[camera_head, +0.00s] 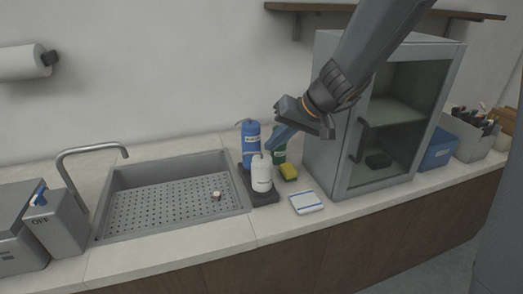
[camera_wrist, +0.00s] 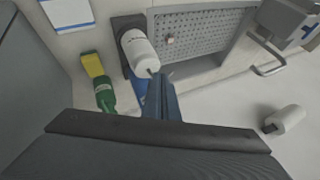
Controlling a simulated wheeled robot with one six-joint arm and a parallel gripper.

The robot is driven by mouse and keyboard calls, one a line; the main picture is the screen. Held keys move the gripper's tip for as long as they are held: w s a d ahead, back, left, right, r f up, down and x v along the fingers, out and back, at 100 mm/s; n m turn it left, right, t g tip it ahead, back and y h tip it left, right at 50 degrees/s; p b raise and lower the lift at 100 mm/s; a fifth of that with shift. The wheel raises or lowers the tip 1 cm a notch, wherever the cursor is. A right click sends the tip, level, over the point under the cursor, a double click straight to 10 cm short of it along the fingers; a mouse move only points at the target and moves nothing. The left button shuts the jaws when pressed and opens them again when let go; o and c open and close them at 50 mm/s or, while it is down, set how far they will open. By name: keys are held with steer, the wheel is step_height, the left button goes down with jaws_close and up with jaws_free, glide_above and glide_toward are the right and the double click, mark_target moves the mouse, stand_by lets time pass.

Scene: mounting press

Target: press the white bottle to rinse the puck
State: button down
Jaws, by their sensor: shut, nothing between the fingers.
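The white bottle (camera_head: 262,178) stands upright on a dark tray (camera_head: 265,199) just right of the sink. It also shows in the wrist view (camera_wrist: 138,50), with its spout pointing towards my fingers. The small puck (camera_head: 216,195) sits on the perforated sink floor, left of the bottle; it shows in the wrist view too (camera_wrist: 170,39). My gripper (camera_head: 271,145) is shut and empty. Its fingertips (camera_wrist: 159,78) are close to the bottle's top, slightly above and behind it in the head view. I cannot tell whether they touch it.
A blue bottle (camera_head: 250,143) and a green bottle (camera_head: 279,146) stand behind the white one. A yellow sponge (camera_head: 289,173) and a white-and-blue pad (camera_head: 307,202) lie to the right. A glass-door cabinet (camera_head: 385,125) stands further right. The sink (camera_head: 160,229) and faucet (camera_head: 92,150) are left.

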step_height(320, 180, up, 5)
steer(key=t+y, duration=0.1)
glide_above(265, 160)
steer(key=shift+f+p, duration=0.25)
steer(key=shift+p, duration=0.2)
steer(key=shift+f, duration=0.15)
step_height(265, 160, down, 6)
steer(key=b, duration=0.4)
steer(key=shift+f, duration=0.2)
step_height(265, 160, down, 2)
steer(key=b, duration=0.3)
steer(key=shift+f, duration=0.1)
steer(key=shift+f+b, duration=0.85)
steer(key=shift+b, duration=0.85)
stand_by(1.7)
steer(key=shift+r, duration=0.1)
stand_by(0.3)
steer(key=shift+r+p, duration=0.4)
steer(key=shift+r, duration=0.4)
